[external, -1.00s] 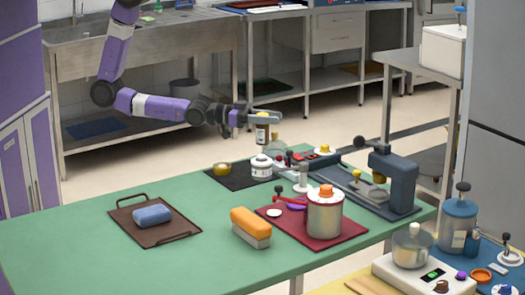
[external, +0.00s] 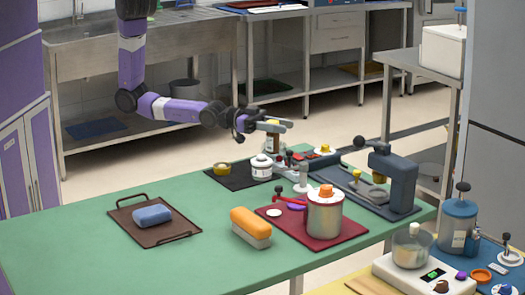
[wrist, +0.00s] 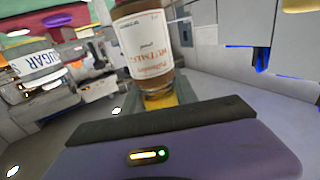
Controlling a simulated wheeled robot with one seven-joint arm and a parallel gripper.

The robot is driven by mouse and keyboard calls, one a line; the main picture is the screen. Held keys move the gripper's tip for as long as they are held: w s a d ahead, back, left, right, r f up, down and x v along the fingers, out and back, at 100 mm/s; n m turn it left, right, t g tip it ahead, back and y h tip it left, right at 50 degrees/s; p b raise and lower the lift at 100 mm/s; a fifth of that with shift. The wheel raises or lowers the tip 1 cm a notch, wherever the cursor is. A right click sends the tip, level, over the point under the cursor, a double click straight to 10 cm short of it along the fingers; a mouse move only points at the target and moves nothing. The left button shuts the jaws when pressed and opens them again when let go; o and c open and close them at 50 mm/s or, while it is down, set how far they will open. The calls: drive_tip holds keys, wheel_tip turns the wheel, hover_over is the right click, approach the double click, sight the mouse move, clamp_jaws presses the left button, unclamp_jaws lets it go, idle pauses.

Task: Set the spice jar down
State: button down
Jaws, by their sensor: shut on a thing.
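The spice jar (external: 272,144), brown with a white label and a yellowish lid, is upright in the external view near the table's far edge. My gripper (external: 271,126) is shut on its upper part. In the wrist view the jar (wrist: 143,45) appears with its nutmeg label upside down, its yellow end between the jaws (wrist: 158,103). Whether the jar's base touches anything is hidden behind the items in front of it.
A tamper-like tool (external: 303,179) and a grey press (external: 395,180) stand to the right. Green table (external: 80,250) is clear at the front left.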

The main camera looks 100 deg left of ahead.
drive_tip(key=shift+d, duration=0.15)
wheel_tip(320, 180, up, 20)
drive_tip(key=w+d+f+m+g+h+b, duration=0.2)
drive_tip(key=d+f+m+h+b, duration=0.15)
drive_tip(key=d, duration=1.15)
drive_tip(key=w+d+f+m+g+h+b, duration=0.15)
drive_tip(key=d+f+h, duration=0.3)
drive_tip(key=d, duration=1.15)
drive_tip(key=s+d+r+m+g+h+b, duration=0.25)
drive_tip(key=s+d+g, duration=0.2)
drive_tip(key=d, duration=0.55)
drive_tip(key=s+d+r+m+g+h+b, duration=0.1)
drive_tip(key=s+d+r+m+g, duration=0.3)
drive_tip(key=d, duration=0.7)
drive_tip(key=s+d+r+m+g+h+b, duration=0.1)
drive_tip(key=s+d+g, duration=0.1)
drive_tip(key=s+d, duration=0.6)
wheel_tip(320, 180, down, 25)
drive_tip(key=w+d+b, duration=0.1)
drive_tip(key=d+b, duration=0.1)
drive_tip(key=b, duration=0.1)
drive_tip(key=shift+w+d+b, duration=0.15)
drive_tip(key=shift+d+b, duration=0.1)
drive_tip(key=shift+b, duration=0.05)
